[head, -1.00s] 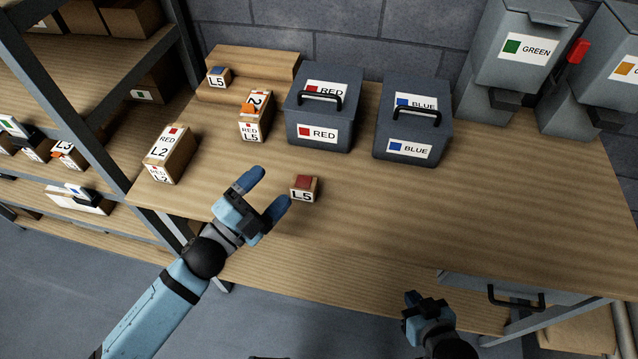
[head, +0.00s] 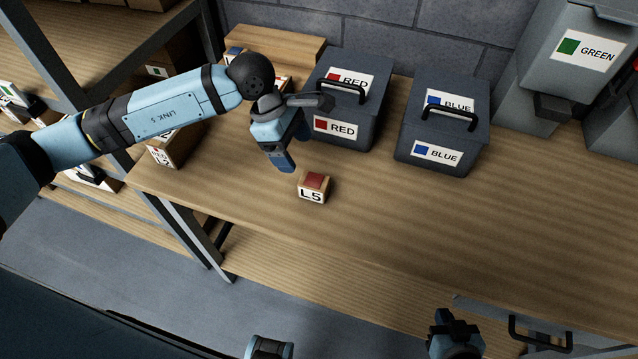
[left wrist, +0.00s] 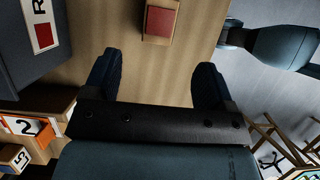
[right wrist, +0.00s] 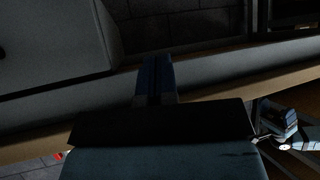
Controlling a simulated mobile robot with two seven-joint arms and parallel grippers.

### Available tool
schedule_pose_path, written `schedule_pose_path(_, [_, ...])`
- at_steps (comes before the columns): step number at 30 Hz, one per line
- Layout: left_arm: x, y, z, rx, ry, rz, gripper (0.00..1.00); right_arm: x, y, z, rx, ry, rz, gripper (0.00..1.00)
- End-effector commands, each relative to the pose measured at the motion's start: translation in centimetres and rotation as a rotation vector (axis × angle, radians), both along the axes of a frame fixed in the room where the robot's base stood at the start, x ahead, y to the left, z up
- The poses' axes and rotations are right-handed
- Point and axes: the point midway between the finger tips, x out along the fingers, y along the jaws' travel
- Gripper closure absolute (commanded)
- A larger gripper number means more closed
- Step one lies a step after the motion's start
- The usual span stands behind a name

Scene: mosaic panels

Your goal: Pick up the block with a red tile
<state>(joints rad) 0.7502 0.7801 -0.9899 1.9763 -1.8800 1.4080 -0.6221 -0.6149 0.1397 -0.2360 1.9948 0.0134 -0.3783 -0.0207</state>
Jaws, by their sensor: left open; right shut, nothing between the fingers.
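The block with a red tile (head: 314,187) is a small wooden block marked L5 on its front, with the red tile on top. It stands on the workbench. It also shows in the left wrist view (left wrist: 159,22), ahead of the fingers and roughly between their lines. My left gripper (head: 285,165) is open and empty, pointing down just behind and left of the block, apart from it. Its two fingers show spread in the left wrist view (left wrist: 158,80). My right gripper (head: 452,325) is shut and empty, low in front of the bench.
A dark box labelled RED (head: 347,100) stands close behind my left gripper. A box labelled BLUE (head: 443,125) is right of it. A grey GREEN bin (head: 565,65) stands at the back right. Boxes at left are partly hidden by my arm. The bench right of the block is clear.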

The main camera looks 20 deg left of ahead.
Motion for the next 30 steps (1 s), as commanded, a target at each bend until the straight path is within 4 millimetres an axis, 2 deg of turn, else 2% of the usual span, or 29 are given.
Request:
schedule_pose_path(3, [-0.1, -1.1, -2.2, -0.004, 0.006, 0.000, 0.22, 0.0, 0.0, 0.5, 0.000, 0.000, 0.000, 1.00])
schedule_pose_path(9, [-0.2, -2.4, -5.4, -0.005, 0.006, 0.001, 0.22, 0.0, -0.1, 0.8, 0.000, -0.001, -0.001, 1.00])
schedule_pose_path(17, [-0.2, -3.2, -7.2, -0.005, 0.006, 0.001, 0.22, 0.0, -0.1, 1.2, -0.002, -0.001, -0.001, 1.00])
schedule_pose_path(24, [-0.1, -4.6, -10.5, -0.008, 0.006, 0.001, 0.22, 0.0, -0.1, 2.0, -0.002, -0.001, -0.001, 1.00])
schedule_pose_path(30, [0.0, -4.9, -11.3, -0.006, 0.002, 0.000, 0.22, 0.0, -0.1, 2.1, -0.002, -0.001, -0.001, 1.00])
